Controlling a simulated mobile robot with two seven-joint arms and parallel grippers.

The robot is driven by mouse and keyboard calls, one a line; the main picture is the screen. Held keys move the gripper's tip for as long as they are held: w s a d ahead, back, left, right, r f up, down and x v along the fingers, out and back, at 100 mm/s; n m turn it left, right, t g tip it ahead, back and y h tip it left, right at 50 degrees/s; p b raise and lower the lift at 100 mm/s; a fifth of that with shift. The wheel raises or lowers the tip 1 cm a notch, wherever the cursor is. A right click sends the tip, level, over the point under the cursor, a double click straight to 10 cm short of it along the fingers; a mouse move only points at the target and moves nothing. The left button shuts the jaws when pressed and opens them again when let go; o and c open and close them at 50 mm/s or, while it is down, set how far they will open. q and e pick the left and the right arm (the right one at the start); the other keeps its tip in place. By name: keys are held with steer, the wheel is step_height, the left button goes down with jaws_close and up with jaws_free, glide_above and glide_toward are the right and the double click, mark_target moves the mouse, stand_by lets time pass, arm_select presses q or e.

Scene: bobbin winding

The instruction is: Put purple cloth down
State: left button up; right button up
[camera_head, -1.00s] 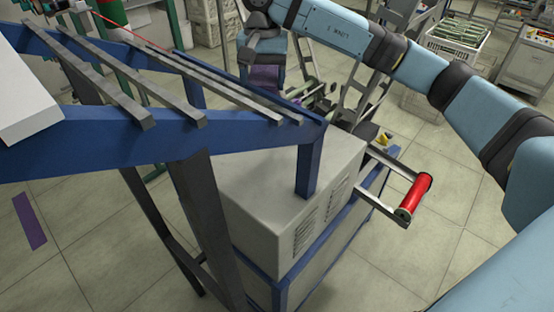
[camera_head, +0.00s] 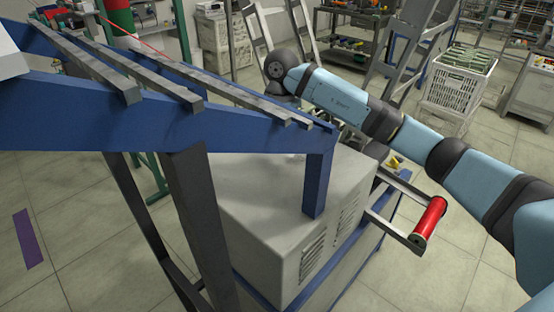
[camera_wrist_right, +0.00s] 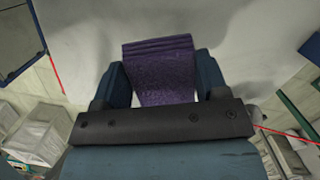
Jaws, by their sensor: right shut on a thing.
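The purple cloth (camera_wrist_right: 160,72) shows folded in the right wrist view, held between the two blue fingers of my right gripper (camera_wrist_right: 163,82). The gripper is shut on it, with the cloth's far end sticking out past the fingertips. A pale grey surface lies beyond the cloth; I cannot tell whether the cloth touches it. In the head view my right arm reaches in from the right, and its gripper and the cloth are hidden behind the blue frame. My left gripper is in neither view.
A blue frame with metal bars (camera_head: 226,128) stands in front of a grey machine box (camera_head: 262,232). A red spool (camera_head: 430,217) sits on a bracket at the box's right. A purple strip (camera_head: 28,238) lies on the floor at left. A white crate (camera_head: 458,88) stands at the back right.

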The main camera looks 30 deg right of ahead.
mark_target(276, 169)
step_height(276, 169, down, 7)
steer(key=shift+f, duration=0.4)
steer(key=o, duration=1.2)
steer(key=shift+r, duration=0.2)
steer(key=r, duration=0.3)
steer(key=w+d+r, duration=0.1)
steer(key=r, duration=0.6)
steer(key=shift+w+d+r, duration=0.15)
steer(key=shift+r, duration=0.05)
steer(key=shift+d+r+b, duration=0.1)
steer(key=shift+r+b, duration=0.2)
steer(key=shift+r, duration=0.4)
